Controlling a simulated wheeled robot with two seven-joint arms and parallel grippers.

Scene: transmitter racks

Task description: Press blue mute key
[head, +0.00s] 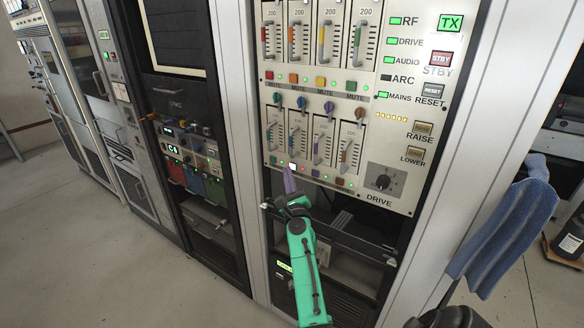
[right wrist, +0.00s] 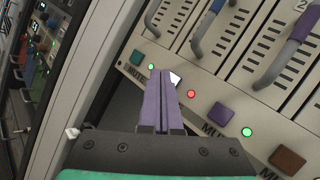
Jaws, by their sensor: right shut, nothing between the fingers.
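The lower row of mute keys runs along the bottom of the fader panel (head: 390,150). Its second key (head: 292,166), under the blue-handled fader, shows bright white; in the right wrist view this key (right wrist: 175,78) has a red light beside it. A green key (right wrist: 138,57) is to its left; a purple key (right wrist: 220,115) and a brown key (right wrist: 287,158) are to its right. No key in this row looks blue. My right gripper (head: 288,170), with purple fingers, is shut and empty, its tips at the white key's lower edge. Contact cannot be told. My left gripper is not in view.
An upper row of faders and coloured keys (head: 321,83) sits above. A DRIVE knob (head: 384,181) is at the lower right. A blue cloth (head: 515,225) hangs at the right. Open floor (head: 90,260) lies at the left.

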